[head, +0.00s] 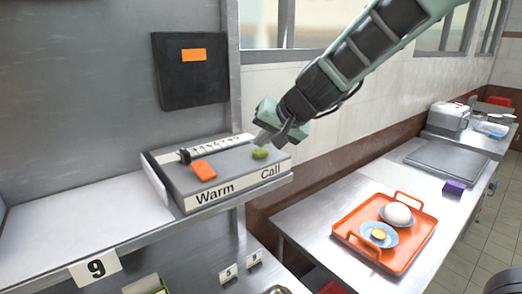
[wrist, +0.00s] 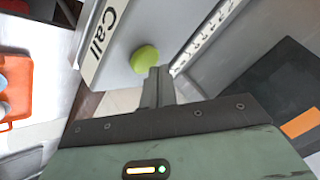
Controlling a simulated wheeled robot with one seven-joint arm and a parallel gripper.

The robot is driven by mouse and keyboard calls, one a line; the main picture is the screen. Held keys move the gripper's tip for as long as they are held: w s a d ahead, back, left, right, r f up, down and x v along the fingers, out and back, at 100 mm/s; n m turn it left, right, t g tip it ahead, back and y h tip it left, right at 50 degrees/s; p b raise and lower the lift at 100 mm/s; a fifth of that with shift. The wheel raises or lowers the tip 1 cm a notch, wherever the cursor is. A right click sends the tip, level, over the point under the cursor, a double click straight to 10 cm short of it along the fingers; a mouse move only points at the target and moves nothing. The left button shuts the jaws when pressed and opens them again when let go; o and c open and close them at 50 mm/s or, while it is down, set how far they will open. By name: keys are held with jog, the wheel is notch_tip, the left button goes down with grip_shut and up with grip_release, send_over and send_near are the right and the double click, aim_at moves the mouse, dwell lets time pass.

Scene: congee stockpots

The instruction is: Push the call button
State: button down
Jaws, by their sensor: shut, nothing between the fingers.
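The call button is a green dome (head: 260,153) on the right part of a grey control box (head: 225,177), above the word "Call". In the wrist view the green button (wrist: 145,59) sits just beyond my fingertips, beside the "Call" label (wrist: 104,33). My gripper (head: 268,140) is shut and empty, close above and behind the button in the head view. In the wrist view my gripper's fingers (wrist: 158,80) are together, with their tips close to the button's edge. I cannot tell whether they touch it.
An orange switch (head: 203,171) sits above "Warm" on the box, near a slider with a black knob (head: 184,155). A dark panel (head: 190,72) hangs on the wall behind. An orange tray (head: 362,256) with dishes stands on the counter at right. The shelf (head: 70,213) at left is clear.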

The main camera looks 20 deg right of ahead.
aim_at(263, 152)
jog(key=shift+f, duration=0.1)
jog(key=shift+f+b, duration=0.4)
jog(key=shift+b, duration=0.2)
jog(key=shift+r+p, duration=0.4)
jog(key=shift+r, duration=0.1)
notch_tip(263, 152, up, 6)
jog(key=p, duration=0.5)
dwell(0.3)
dwell(0.4)
